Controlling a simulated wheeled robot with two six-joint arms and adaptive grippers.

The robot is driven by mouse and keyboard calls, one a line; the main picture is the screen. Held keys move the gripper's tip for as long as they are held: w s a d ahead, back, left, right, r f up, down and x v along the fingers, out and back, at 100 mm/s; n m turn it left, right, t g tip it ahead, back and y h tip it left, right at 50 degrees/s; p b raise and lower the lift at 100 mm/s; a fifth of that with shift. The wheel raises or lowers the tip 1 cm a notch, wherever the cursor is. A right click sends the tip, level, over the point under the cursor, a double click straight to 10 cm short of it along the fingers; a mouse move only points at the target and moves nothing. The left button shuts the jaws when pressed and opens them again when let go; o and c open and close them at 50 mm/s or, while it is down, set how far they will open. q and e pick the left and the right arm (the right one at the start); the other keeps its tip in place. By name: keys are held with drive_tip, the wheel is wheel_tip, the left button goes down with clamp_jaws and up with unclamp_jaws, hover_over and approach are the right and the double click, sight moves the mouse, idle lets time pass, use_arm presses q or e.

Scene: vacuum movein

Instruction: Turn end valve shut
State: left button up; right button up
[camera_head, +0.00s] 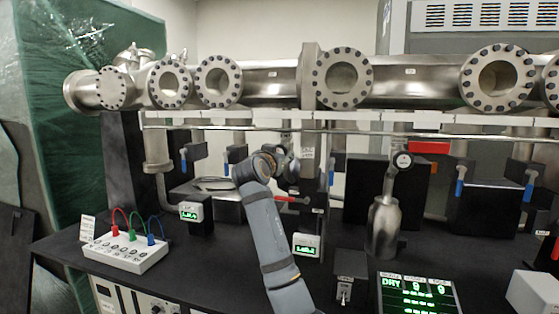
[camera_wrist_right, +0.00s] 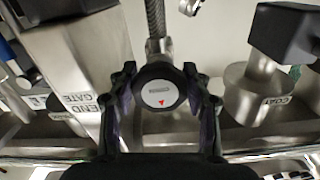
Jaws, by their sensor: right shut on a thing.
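My right gripper (camera_wrist_right: 160,100) is shut on a round dark valve knob (camera_wrist_right: 160,88). Its pads press on the left and right sides. The knob has a pale face with a small red triangle near its lower edge, and a braided stem rises behind it. A metal block (camera_wrist_right: 82,70) labelled "END GATE" is to the left of the knob. In the head view my right arm reaches up from the bottom middle, and my right gripper (camera_head: 288,168) is below the big steel pipe, where the arm largely hides the knob. My left gripper is not in view.
A flanged steel beam pipe (camera_head: 265,82) runs across the top. Blue-handled valves (camera_head: 461,180) hang below it. A red handle (camera_head: 291,199) is close to my right wrist. A metal bottle (camera_head: 384,228), a white jack box (camera_head: 125,248) and a green display (camera_head: 417,295) occupy the black bench.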

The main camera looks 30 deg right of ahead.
drive_tip(key=shift+f+m, duration=0.15)
drive_tip(key=shift+m, duration=0.35)
drive_tip(key=o, duration=1.2)
drive_tip(key=v, duration=1.2)
